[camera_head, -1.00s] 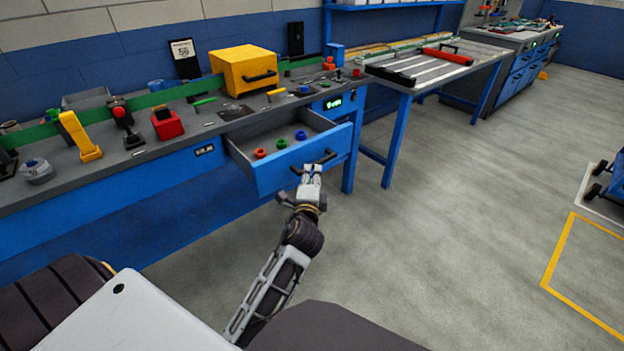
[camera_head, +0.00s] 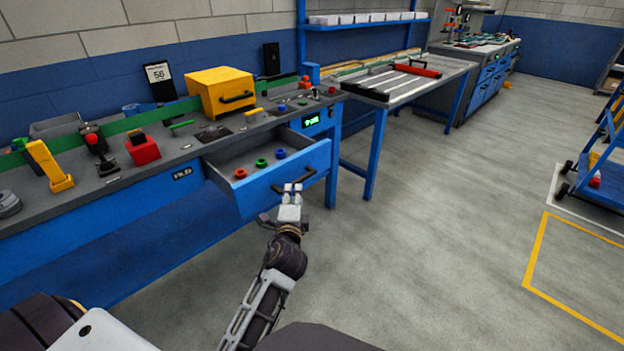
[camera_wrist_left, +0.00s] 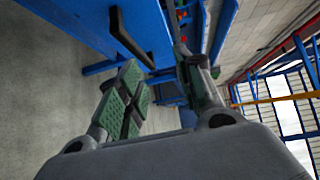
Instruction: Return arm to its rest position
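My left gripper (camera_head: 292,188) is in front of the pulled-out blue drawer (camera_head: 262,188), close to its dark handle (camera_head: 310,174). In the left wrist view its two green-padded fingers (camera_wrist_left: 160,95) are apart with nothing between them. The handle (camera_wrist_left: 130,38) shows beyond the fingertips there; I cannot tell whether a finger touches it. The drawer holds a red ring (camera_head: 240,174), a green ring (camera_head: 261,163) and a blue ring (camera_head: 281,153). My right gripper is not in view.
The workbench (camera_head: 110,190) carries a yellow box (camera_head: 222,92), a red block (camera_head: 142,151), a yellow lever (camera_head: 50,165) and a joystick (camera_head: 97,147). A second table (camera_head: 420,85) stands to the right. The grey floor (camera_head: 430,230) is open; a blue cart (camera_head: 600,170) stands at the right.

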